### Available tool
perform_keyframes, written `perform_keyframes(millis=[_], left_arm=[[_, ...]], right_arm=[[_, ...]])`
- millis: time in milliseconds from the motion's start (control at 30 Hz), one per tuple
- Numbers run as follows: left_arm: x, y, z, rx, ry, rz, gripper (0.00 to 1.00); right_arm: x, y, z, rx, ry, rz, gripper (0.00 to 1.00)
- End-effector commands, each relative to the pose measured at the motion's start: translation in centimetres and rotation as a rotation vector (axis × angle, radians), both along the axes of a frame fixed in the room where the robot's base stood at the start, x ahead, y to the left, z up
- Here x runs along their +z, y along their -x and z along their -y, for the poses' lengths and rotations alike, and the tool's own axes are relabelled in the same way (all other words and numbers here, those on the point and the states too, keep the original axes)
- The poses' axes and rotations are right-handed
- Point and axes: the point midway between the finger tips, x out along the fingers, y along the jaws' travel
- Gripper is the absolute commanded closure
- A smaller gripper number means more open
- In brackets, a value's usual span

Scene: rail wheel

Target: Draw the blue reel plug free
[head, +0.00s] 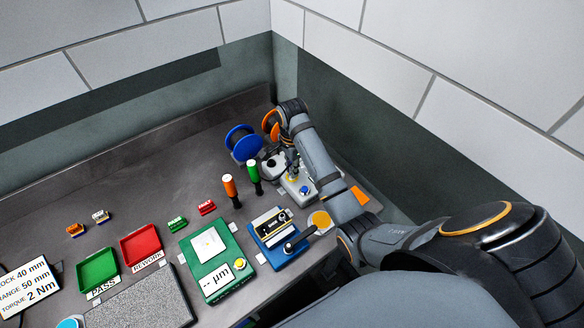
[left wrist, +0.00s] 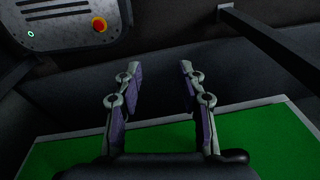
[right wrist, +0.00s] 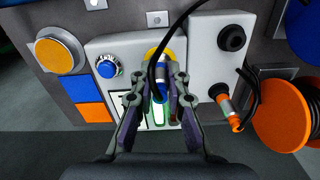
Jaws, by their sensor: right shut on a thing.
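The blue reel plug (right wrist: 158,92) has a blue band and a metal body, with a black cable rising from it. In the right wrist view my right gripper (right wrist: 160,76) is shut on it, with one finger on each side. The plug is in front of a yellow-ringed fitting (right wrist: 177,46) on a light grey panel; whether it is seated there cannot be seen. The blue reel (head: 243,142) stands at the back of the bench. My left gripper (left wrist: 160,68) is open and empty, and is outside the head view.
A dark round socket (right wrist: 231,38) is on the panel. Orange and green handled tools (head: 230,187) stand left of the panel. A green tray (head: 98,270) and a red tray (head: 141,245) are further left.

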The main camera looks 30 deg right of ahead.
Motion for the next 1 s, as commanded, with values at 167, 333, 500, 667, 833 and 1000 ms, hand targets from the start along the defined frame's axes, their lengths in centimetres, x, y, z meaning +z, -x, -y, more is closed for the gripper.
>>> perform_keyframes(millis=[167, 333, 500, 667, 833, 1000], left_arm=[[0.0, 0.6, 0.0, 0.001, 0.000, -0.010, 0.60], [0.5, 0.6, 0.0, 0.001, 0.000, -0.010, 0.60], [1.4, 0.6, 0.0, 0.001, 0.000, -0.010, 0.60], [2.2, 0.6, 0.0, 0.001, 0.000, -0.009, 0.60], [3.0, 0.5, 0.0, 0.001, 0.000, -0.009, 0.60], [3.3, 0.5, 0.0, 0.000, 0.001, -0.007, 0.60]], right_arm=[[0.0, 0.0, 0.0, 0.000, 0.000, 0.000, 1.00], [0.5, 0.0, 0.0, 0.000, 0.000, 0.000, 1.00], [1.1, 0.0, 0.0, 0.000, 0.000, 0.000, 1.00], [1.7, 0.0, 0.0, 0.000, 0.000, 0.000, 1.00], [2.3, 0.0, 0.0, 0.000, 0.000, 0.000, 1.00], [2.5, 0.0, 0.0, 0.000, 0.000, -0.001, 1.00]])
